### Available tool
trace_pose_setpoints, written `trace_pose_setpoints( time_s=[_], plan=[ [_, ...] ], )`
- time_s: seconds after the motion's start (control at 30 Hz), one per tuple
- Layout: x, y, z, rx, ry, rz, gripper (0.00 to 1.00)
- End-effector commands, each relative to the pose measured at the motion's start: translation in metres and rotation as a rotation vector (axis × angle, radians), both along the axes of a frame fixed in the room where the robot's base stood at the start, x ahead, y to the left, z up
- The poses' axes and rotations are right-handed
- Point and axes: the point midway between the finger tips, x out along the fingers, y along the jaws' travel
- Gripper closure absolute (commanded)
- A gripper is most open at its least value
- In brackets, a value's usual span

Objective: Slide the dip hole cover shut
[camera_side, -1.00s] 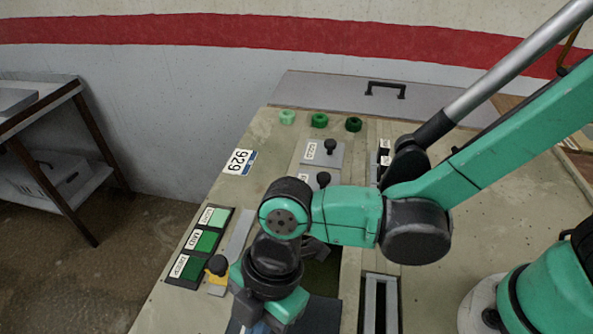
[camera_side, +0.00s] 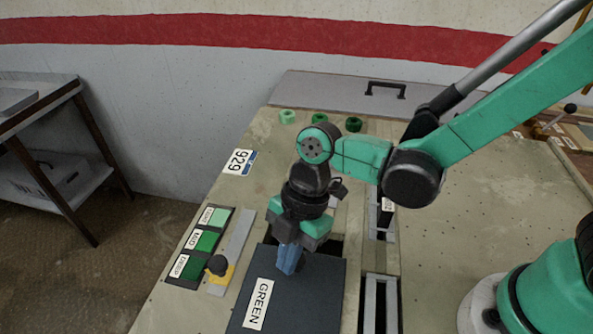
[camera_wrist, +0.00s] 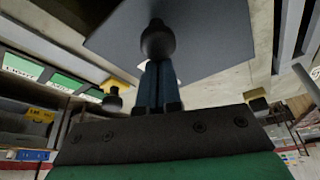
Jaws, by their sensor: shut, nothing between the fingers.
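The dip hole cover (camera_side: 310,290) is a dark slate panel marked GREEN, lying flat at the front of the bench. A narrow dark strip of the opening (camera_side: 333,247) shows along its far edge. My gripper (camera_side: 289,268) points down over the cover's far part, its blue fingers together and empty. In the wrist view a grey-blue plate (camera_wrist: 205,40), apparently this cover, carries a round black knob (camera_wrist: 157,38). My shut fingertips (camera_wrist: 157,68) are close behind the knob; I cannot tell whether they touch. In the side view the knob is hidden by my gripper.
Left of the cover are a yellow block with a black knob (camera_side: 217,267), a grey strip (camera_side: 238,238) and green sample pads (camera_side: 207,241). A slotted rail (camera_side: 380,300) runs along the right. Green round pieces (camera_side: 288,117) stand at the back.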

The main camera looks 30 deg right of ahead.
Motion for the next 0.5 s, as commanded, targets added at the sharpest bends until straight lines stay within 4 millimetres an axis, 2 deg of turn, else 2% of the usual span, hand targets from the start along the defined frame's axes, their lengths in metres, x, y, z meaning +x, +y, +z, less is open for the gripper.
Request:
trace_pose_setpoints(
  time_s=[0.1,0.2,0.5],
  plan=[
    [0.022,-0.022,0.0,0.0,0.0,-0.007,1.0],
    [0.034,-0.034,0.0,0.001,0.002,-0.004,1.0],
    [0.04,-0.041,0.0,0.0,0.001,0.001,1.0]
  ],
)
